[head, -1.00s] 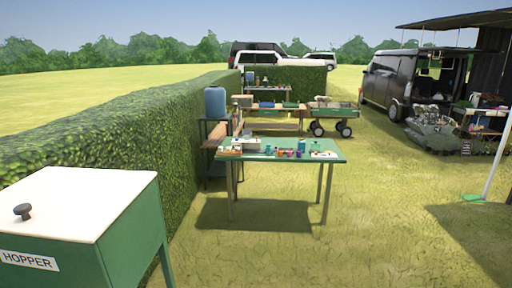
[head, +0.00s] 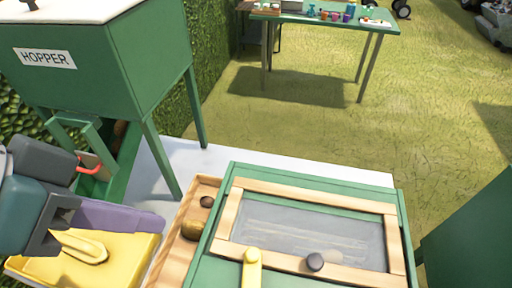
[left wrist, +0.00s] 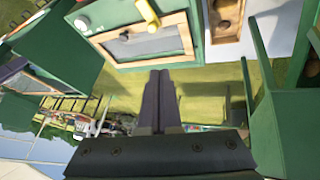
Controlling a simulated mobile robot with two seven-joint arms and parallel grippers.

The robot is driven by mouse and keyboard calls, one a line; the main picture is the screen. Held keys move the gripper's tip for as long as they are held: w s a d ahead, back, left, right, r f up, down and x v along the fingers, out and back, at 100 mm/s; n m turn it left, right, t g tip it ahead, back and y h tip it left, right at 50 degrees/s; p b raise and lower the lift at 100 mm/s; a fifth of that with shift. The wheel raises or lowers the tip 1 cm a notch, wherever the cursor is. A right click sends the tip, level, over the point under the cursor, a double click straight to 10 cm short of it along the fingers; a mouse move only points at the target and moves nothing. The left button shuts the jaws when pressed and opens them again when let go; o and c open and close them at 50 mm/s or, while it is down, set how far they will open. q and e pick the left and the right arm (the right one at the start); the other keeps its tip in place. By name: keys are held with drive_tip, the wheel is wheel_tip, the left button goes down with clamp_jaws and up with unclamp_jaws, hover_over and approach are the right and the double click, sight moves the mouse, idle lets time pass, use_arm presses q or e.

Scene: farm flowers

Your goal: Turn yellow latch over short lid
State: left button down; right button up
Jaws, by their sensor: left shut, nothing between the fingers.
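The yellow latch (head: 251,270) sits at the near wooden rail of a green box (head: 222,250), left of a dark round knob (head: 315,262). It also shows at the top of the left wrist view (left wrist: 148,12). The box top holds a wooden-framed lid (head: 308,264) with a grey pane; I cannot tell whether this is the short lid. My left gripper (head: 164,222) has purple fingers, shut and empty, left of the box and apart from the latch. In the left wrist view its fingers (left wrist: 159,74) are together. My right gripper is not in view.
The green hopper (head: 150,60) stands at the back left. A yellow tray (head: 130,250) lies below my left gripper. A green panel (head: 475,235) stands at right. A green table (head: 330,22) is farther back.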

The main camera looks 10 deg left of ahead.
use_arm(q)
wheel_tip(320, 180, down, 11)
drive_tip(key=w+a+n+h+b, duration=0.1)
drive_tip(key=w+a+b, duration=0.15)
drive_tip(key=b, duration=0.75)
approach(245, 249)
drive_tip(key=shift+w+a+f+n+g, duration=0.3)
drive_tip(key=shift+w+a+f+n, duration=0.1)
drive_tip(key=shift+w+a+f, duration=0.55)
drive_tip(key=d, duration=0.1)
drive_tip(key=d+f, duration=0.1)
drive_tip(key=d, duration=0.1)
drive_tip(key=shift+d+f+p, duration=0.15)
drive_tip(key=shift+d+p, duration=0.1)
drive_tip(key=shift+p, duration=0.05)
drive_tip(key=shift+s+d+f, duration=0.1)
drive_tip(key=shift+d+f, duration=0.1)
drive_tip(key=shift+d, duration=0.25)
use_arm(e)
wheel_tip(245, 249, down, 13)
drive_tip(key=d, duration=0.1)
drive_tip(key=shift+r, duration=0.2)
